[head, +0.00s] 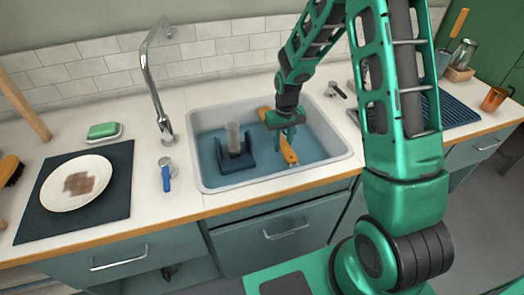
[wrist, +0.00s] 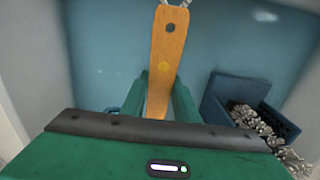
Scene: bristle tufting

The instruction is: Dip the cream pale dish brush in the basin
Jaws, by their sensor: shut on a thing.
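My gripper (head: 287,137) is low inside the basin (head: 335,151), toward its right half. It is shut on a brush with an orange-brown wooden handle (head: 289,152), which slants across the basin. In the wrist view the same handle (wrist: 167,50) runs up between my green fingers (wrist: 160,98), with a dark hole near its far end. The brush's bristles are hidden, so I cannot tell their colour or whether they touch the blue water.
A dark blue holder (head: 226,169) with an upright grey piece (head: 233,138) stands in the basin, left of my gripper. A tall faucet (head: 153,85) rises behind left. A plate (head: 62,197) with a brown stain lies on a dark mat (head: 113,158). A green soap (head: 103,130) sits behind.

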